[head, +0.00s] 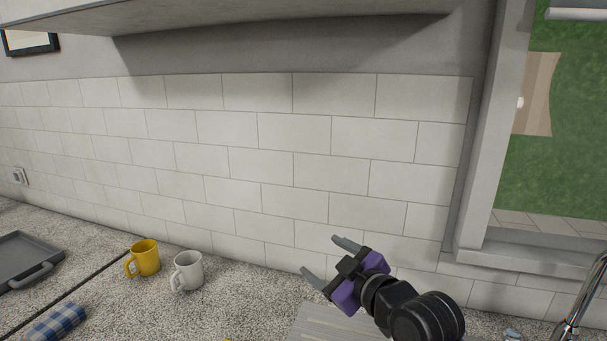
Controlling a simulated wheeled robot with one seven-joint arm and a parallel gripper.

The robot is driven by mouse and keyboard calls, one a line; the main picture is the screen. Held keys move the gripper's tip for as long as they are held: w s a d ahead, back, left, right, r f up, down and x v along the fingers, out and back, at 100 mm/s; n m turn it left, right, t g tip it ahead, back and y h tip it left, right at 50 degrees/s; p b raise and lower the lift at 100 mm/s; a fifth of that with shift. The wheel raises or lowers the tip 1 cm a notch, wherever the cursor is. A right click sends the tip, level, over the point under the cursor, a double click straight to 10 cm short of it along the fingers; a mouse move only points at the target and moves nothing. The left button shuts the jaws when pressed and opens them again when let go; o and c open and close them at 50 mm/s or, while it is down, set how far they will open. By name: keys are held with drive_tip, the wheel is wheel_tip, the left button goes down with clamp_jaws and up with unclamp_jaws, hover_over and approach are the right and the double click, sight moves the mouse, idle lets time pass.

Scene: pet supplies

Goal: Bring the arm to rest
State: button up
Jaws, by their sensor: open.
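My gripper (325,258) is in the lower right middle of the head view, above the counter in front of the tiled wall. Its two grey fingers are spread apart with nothing between them, pointing to the upper left. The purple and black hand and part of my black arm show behind the fingers. The arm runs out of the bottom edge of the picture.
A yellow mug (147,258) and a white mug (188,271) stand on the speckled counter (235,290), left of my gripper. A grey tray (25,254) and blue checked cloth (58,322) lie further left. A grey board (310,325) lies below my gripper; a faucet (583,295) stands right.

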drive_tip(key=s+d+f+m+h, duration=0.2)
drive_tip(key=s+d+f+m, duration=0.2)
drive_tip(key=s, duration=1.3)
drive_tip(key=s+d+f+m+h, duration=0.3)
drive_tip(key=s+d+f, duration=0.2)
drive_tip(key=s, duration=1.2)
drive_tip(key=s+d+f+m+t+h, duration=0.1)
drive_tip(key=s+d+f+m, duration=0.3)
drive_tip(key=s, duration=1.3)
drive_tip(key=shift+s+d+f+m+h, duration=0.45)
drive_tip(key=shift+d+h, duration=0.35)
drive_tip(key=shift+d, duration=0.4)
